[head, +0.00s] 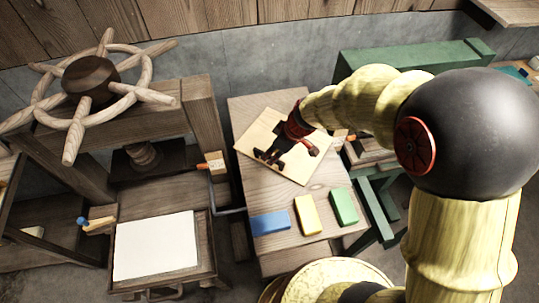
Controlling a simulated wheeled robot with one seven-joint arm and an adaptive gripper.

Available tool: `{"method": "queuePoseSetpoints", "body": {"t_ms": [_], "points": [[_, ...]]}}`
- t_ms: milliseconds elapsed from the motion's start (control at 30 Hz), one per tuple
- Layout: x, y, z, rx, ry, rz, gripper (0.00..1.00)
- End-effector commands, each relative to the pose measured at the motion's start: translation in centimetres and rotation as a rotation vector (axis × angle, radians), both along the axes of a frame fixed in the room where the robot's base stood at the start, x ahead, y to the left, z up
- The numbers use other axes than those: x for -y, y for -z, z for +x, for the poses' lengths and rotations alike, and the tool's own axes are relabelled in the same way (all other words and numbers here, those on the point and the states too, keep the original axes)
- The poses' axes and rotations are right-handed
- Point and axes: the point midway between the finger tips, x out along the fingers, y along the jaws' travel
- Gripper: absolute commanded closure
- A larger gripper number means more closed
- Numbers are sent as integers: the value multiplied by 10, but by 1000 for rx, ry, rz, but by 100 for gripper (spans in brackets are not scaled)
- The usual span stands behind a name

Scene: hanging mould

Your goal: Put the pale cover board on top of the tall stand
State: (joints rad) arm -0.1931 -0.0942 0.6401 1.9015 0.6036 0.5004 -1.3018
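A pale square board (262,138), which looks like the cover board, is over the wooden table (240,105) in the middle, turned at an angle to the table's edges. I cannot tell whether it lies flat on the table or is slightly raised. My gripper (272,157) is over the board, its dark fingers close to or touching its face. The fingers hide part of the board, and I cannot tell whether they are open or shut. I cannot tell which structure is the tall stand.
Blue (270,223), yellow (308,214) and green (343,206) blocks lie along the table's front. A wooden press (195,110) with a spoked wheel (92,80) and white sheet (156,245) stands left. A green frame (400,60) stands behind my arm at right.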

Motion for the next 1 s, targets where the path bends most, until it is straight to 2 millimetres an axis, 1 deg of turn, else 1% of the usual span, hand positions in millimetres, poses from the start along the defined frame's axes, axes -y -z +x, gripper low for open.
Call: {"method": "queuePoseSetpoints", "body": {"t_ms": [33,100,200,300,500,667,767,867,900,967,1000], "points": [[4,-14,-2,3,1,0,72],[9,-27,-5,3,2,0,72],[15,-44,-8,3,1,0,72],[20,-57,-12,2,2,0,72],[25,-71,-16,-1,0,-1,72],[26,-74,-17,-1,2,0,72],[30,-85,-20,2,31,1,72],[43,-114,-33,8,112,2,72],[51,-129,-42,10,161,3,72],[64,-153,-59,13,246,3,72],[74,-168,-71,17,310,3,72]]}}
